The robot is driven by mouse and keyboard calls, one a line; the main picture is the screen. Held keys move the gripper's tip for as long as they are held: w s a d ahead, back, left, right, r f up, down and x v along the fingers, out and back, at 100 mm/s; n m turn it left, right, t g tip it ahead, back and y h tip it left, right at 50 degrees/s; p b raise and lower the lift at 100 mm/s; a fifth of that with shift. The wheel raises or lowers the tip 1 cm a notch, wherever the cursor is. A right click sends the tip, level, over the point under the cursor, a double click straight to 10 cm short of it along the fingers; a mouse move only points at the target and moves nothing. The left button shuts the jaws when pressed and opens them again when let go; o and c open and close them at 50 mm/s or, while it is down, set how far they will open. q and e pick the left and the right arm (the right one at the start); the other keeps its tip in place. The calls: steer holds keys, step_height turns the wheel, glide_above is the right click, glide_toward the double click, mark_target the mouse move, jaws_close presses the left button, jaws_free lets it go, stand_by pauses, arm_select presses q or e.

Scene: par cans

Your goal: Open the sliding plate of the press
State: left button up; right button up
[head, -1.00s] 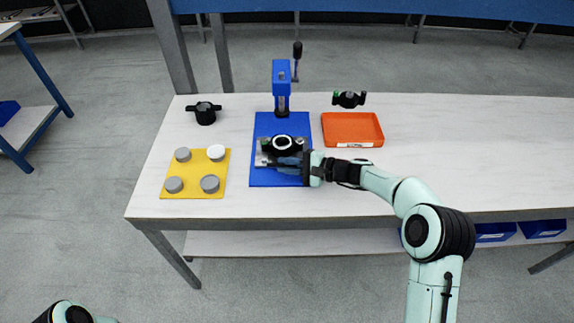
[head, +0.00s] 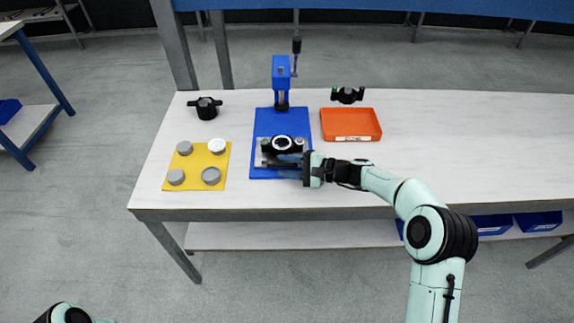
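The blue press (head: 282,80) stands on the table with a blue base plate (head: 263,122) reaching toward the front. A grey metal sliding plate (head: 262,160) lies on the front part of the base. A black holder with a round white-ringed opening (head: 283,144) sits on it, in front of the press column. My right gripper (head: 284,164) reaches in from the right, low over the front of the base, with its fingers at the sliding plate's front edge. Its fingers are too small and dark to tell open from shut. Only a piece of my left arm shows at the bottom left; its gripper is out of view.
A yellow plate (head: 197,184) with several grey and white round caps lies left of the press. A black two-handled part (head: 207,108) is behind it. An orange tray (head: 351,136) stands right of the press, with another black part (head: 348,95) behind it. The table's right side is clear.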

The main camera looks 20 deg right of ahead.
steer(key=p+v, duration=0.2)
steer(key=v, duration=1.1)
steer(key=shift+d+r, duration=0.1)
steer(key=shift+d, duration=0.05)
arm_select(q)
steer(key=shift+g+h, duration=0.3)
steer(key=shift+g, duration=0.2)
steer(key=s, duration=0.1)
steer(key=s+d+r, duration=0.1)
steer(key=s+r, duration=0.1)
steer(key=shift+s+d, duration=0.1)
steer(key=shift+d, duration=0.2)
